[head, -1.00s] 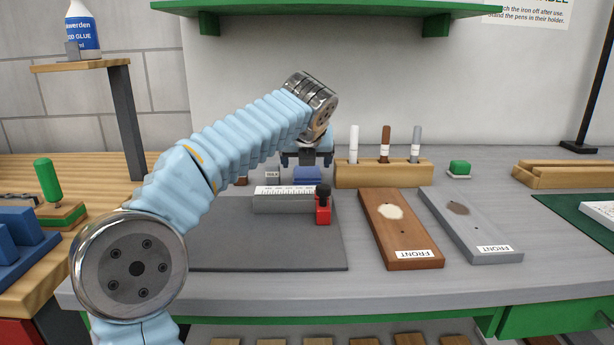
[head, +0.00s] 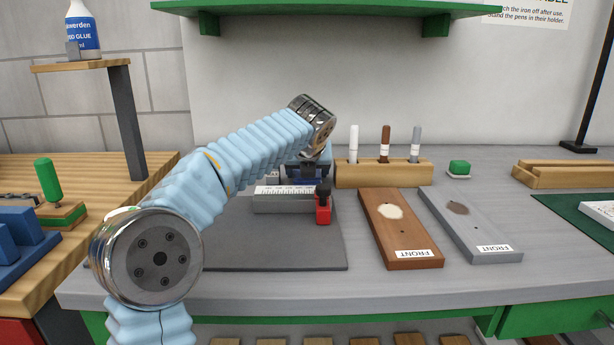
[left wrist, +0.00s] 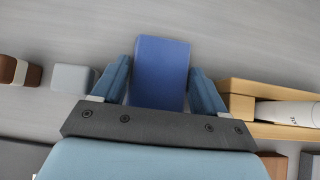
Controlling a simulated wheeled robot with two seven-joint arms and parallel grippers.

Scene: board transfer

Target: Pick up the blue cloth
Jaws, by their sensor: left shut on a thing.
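The blue cloth (left wrist: 160,70) is a folded block standing between the two blue fingers of my left gripper (left wrist: 161,82) in the left wrist view. The gripper is shut on it, with a finger along each side. In the head view my left gripper (head: 306,176) reaches down at the back of the bench, behind the grey ruler block, and hides most of the cloth. Whether the cloth still touches the bench cannot be told. My right gripper is not in view.
The wooden pen holder (head: 383,174) stands close to the right of my gripper. A pale grey block (left wrist: 73,77) and a brown one (left wrist: 20,71) lie to its left. A brown board (head: 400,238) and a grey board (head: 475,233) lie at right.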

